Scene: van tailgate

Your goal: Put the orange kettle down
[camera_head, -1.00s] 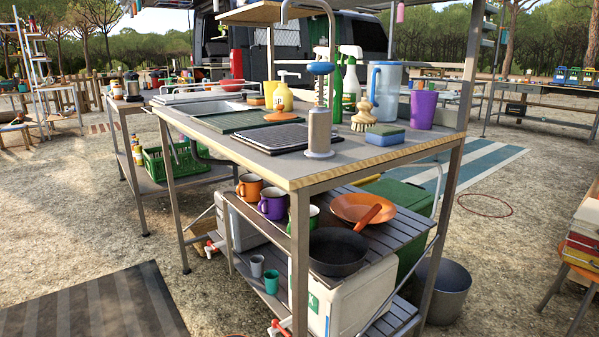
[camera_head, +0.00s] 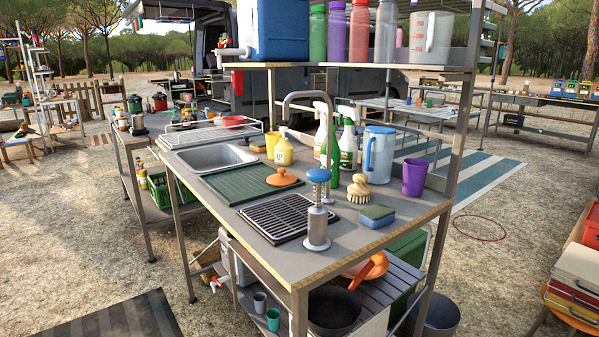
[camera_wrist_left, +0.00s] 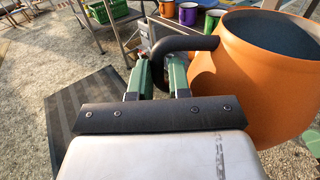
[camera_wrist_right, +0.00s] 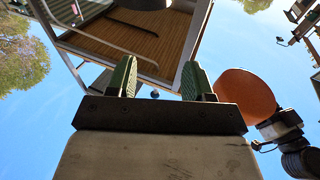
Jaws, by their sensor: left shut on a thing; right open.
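The orange kettle (camera_wrist_left: 265,80) is in the left wrist view at the right, with its open top showing a dark inside. My left gripper (camera_wrist_left: 158,70) is shut on its black handle. The kettle hangs clear of the worktop; what is under it is hidden. In the right wrist view an orange round shape (camera_wrist_right: 245,97) beside an arm looks like the kettle's underside. My right gripper (camera_wrist_right: 158,82) is open and empty. Neither gripper shows in the head view. An orange lid (camera_head: 283,179) lies on the green mat (camera_head: 235,185).
Small bare patches lie along the front edge. Bottles stand on a shelf above.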

